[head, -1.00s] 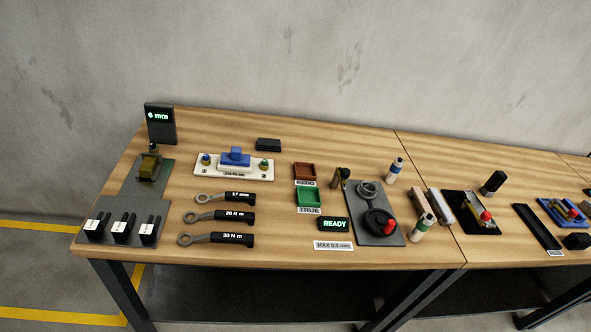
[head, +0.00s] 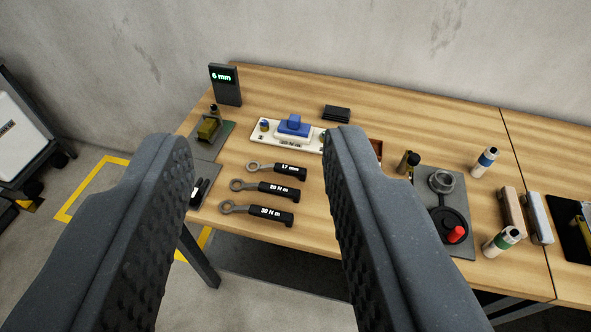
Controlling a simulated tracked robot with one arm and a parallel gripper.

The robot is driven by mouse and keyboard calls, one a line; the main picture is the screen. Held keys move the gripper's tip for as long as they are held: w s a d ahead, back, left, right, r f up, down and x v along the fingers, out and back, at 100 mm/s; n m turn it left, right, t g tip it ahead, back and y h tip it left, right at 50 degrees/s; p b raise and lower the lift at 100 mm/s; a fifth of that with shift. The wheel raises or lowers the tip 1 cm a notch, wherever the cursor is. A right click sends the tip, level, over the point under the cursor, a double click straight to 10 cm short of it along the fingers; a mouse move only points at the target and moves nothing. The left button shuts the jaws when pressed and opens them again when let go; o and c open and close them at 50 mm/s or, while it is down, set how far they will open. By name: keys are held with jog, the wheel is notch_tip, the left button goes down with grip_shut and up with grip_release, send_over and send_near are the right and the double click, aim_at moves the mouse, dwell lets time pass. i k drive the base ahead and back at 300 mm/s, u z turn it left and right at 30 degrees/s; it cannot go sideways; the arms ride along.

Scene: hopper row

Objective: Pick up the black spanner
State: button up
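Three spanners lie in a stack of rows on the wooden bench, each with a grey ring end at left and a black handle. The top spanner (head: 290,172) has a label that looks like 17 mm. The middle spanner (head: 276,189) reads 20 N m. The lowest spanner (head: 268,214) reads 30 N m. All three have black handles, so I cannot tell which one is meant. My gripper (head: 262,140) is wide open and empty. Its fingers frame the spanners in the picture, nearer the camera and apart from them.
The bench (head: 410,100) also carries a white tray with a blue block (head: 294,125), a 6 mm display (head: 225,85), a dark box (head: 337,113), a grey plate with a red-knobbed wheel (head: 450,224) and bottles (head: 484,162). My right finger hides part of the bench.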

aim_at(281, 168)
jog(key=z, duration=0.1)
jog(key=i, duration=1)
jog(key=u, duration=0.1)
